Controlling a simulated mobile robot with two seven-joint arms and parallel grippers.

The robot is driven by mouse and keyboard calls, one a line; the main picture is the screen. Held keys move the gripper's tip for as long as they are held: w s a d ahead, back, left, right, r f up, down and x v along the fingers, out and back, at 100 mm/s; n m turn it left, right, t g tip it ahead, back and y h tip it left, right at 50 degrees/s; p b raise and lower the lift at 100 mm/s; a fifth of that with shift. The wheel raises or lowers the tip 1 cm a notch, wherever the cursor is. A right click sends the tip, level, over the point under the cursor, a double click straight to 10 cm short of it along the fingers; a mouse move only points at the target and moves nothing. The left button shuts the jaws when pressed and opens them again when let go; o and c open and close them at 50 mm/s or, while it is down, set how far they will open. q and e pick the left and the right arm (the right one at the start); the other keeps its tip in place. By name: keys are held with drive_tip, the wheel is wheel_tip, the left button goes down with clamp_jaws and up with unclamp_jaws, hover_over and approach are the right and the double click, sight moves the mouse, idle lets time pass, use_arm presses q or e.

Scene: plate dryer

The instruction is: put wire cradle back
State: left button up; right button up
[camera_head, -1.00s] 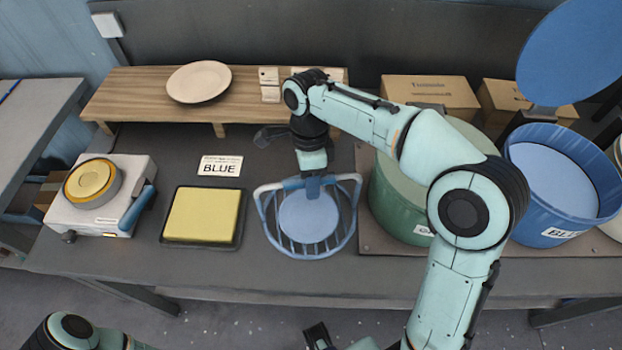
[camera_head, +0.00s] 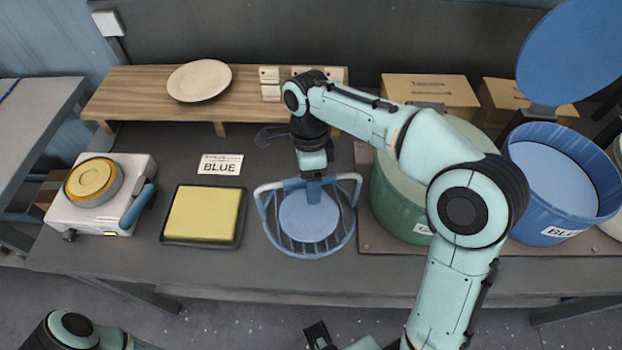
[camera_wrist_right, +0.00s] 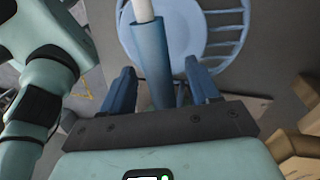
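The wire cradle (camera_head: 345,231) is a blue wire basket with a bar handle across its top, standing on the dark bench. A round blue plate (camera_head: 308,216) lies in it. My right gripper (camera_head: 314,188) is at the cradle's handle, from above. In the right wrist view the two blue fingers (camera_wrist_right: 160,78) stand apart on either side of the blue handle grip (camera_wrist_right: 150,48), with visible gaps, so the gripper is open around it.
Left of the cradle are a yellow pad in a black tray (camera_head: 204,215), a BLUE card (camera_head: 219,165) and a white device (camera_head: 132,210). To the right stand a green tub (camera_head: 388,205) and an open blue tub (camera_head: 540,235). A wooden shelf (camera_head: 130,92) with a plate is behind.

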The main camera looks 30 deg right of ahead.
use_arm(q)
drive_tip(key=r+p, duration=0.1)
drive_tip(key=w+r+p, duration=0.1)
drive_tip(key=r, duration=0.1)
drive_tip(key=w+r+p, duration=0.1)
drive_tip(key=p, duration=0.1)
drive_tip(key=shift+w+r, duration=0.1)
drive_tip(key=shift+r, duration=0.15)
use_arm(e)
drive_tip(key=v, duration=1.3)
drive_tip(key=shift+r, duration=0.2)
drive_tip(key=shift+w, duration=0.1)
